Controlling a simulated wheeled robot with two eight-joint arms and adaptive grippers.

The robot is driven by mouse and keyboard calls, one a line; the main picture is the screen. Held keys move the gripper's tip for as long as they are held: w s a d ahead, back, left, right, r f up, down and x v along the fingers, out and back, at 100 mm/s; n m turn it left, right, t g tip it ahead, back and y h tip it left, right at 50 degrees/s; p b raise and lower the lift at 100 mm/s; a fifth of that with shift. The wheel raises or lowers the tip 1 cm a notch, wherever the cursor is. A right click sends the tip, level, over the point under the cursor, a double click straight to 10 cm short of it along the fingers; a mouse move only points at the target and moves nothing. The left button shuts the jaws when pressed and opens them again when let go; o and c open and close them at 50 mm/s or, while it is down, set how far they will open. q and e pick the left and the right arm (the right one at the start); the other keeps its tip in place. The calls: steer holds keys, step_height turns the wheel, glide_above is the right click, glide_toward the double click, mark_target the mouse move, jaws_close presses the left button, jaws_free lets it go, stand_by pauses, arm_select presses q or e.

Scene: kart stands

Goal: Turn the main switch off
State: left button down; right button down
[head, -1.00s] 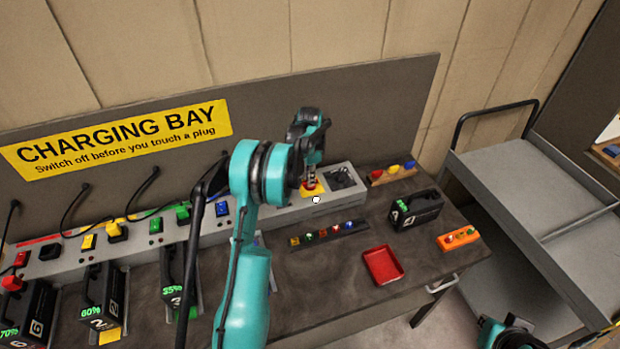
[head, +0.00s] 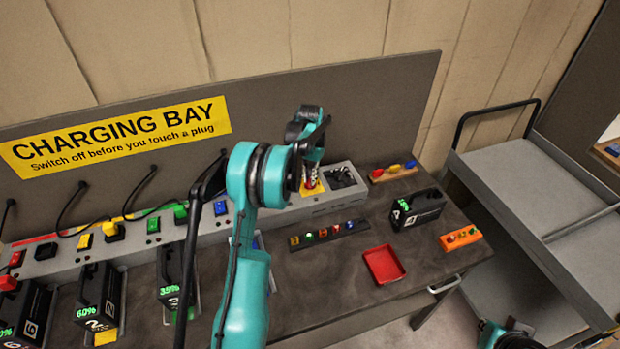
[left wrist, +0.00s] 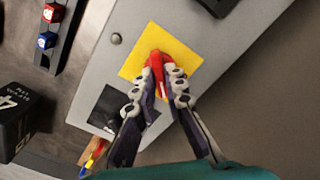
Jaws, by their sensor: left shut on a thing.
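The main switch has a red handle (left wrist: 157,64) on a yellow plate (left wrist: 146,42), set in the top of the grey charging rail (head: 330,199). In the left wrist view my left gripper (left wrist: 155,82) has its two fingers closed around the red handle, one on each side. In the head view the left gripper (head: 312,184) points down at the yellow plate (head: 308,192), and its fingers hide most of the handle. A teal and black part of my right arm shows at the bottom right edge; its fingers do not show.
Batteries stand along the rail at left, with plugs and cables behind. A grey cart (head: 520,190) stands at right.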

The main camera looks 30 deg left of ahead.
arm_select(q)
steer(key=n, duration=0.4)
steer(key=shift+n, duration=0.3)
steer(key=shift+n+b, duration=0.4)
steer(key=shift+n, duration=1.5)
steer(key=c, duration=1.6)
jaws_free()
steer(key=shift+r, duration=0.1)
step_height(320, 180, up, 12)
steer(key=shift+f, duration=0.1)
